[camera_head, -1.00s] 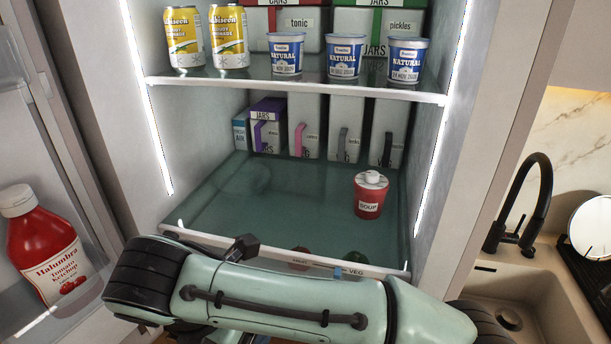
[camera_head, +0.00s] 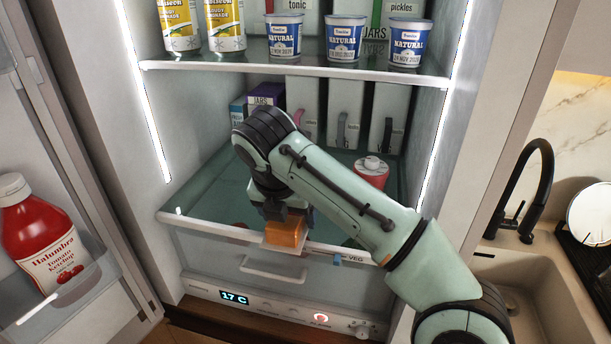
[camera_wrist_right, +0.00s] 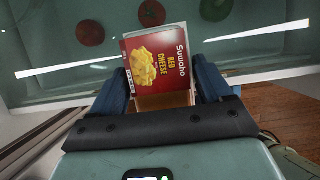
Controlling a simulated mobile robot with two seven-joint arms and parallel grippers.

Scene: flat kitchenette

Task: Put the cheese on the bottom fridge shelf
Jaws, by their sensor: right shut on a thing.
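The cheese is an orange block-shaped pack (camera_head: 286,234) with a red "Red Cheese" label, which faces the right wrist view (camera_wrist_right: 158,62). My right gripper (camera_head: 287,214) is shut on it, with a blue finger on each side in the right wrist view (camera_wrist_right: 160,85). The cheese is at the front edge of the bottom fridge shelf (camera_head: 205,190); I cannot tell whether it touches the shelf. The shelf is greenish glass, partly hidden by my right arm. My left gripper is not in view.
A red soup tub (camera_head: 371,176) stands on the bottom shelf at the right, partly behind my arm. Yogurt cups (camera_head: 345,38) and cans (camera_head: 224,25) stand on the shelf above. The open door holds a ketchup bottle (camera_head: 45,235).

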